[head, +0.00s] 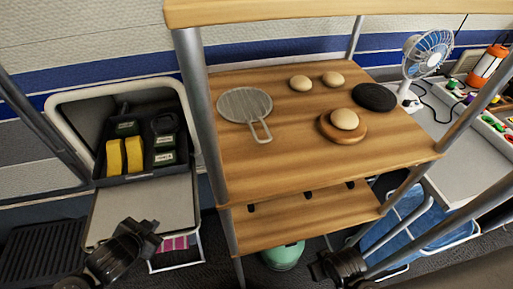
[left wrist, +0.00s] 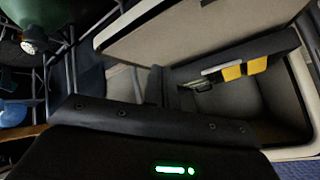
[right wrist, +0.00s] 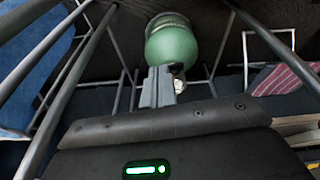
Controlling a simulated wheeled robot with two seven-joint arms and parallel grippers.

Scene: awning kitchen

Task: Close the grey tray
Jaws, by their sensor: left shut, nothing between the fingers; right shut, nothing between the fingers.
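A white-rimmed box at the left holds a dark grey tray (head: 143,172) with two yellow blocks and several dark items. A light grey panel (head: 148,205) lies lowered and extends forward below this tray. Which of the two is the named grey tray I cannot tell for sure. In the left wrist view the panel (left wrist: 190,28) and the dark tray (left wrist: 285,45) also show. My left gripper (head: 150,232) is shut and empty at the panel's front edge; contact is unclear. My right gripper (head: 322,270) is shut and empty, low beside the wooden shelf.
A wooden shelf (head: 290,165) with metal posts stands right of the box, holding a strainer (head: 245,104) and several round items. A green canister (head: 283,256) stands beneath it and shows ahead of my right gripper (right wrist: 172,42). A fan (head: 424,55) stands on the right counter.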

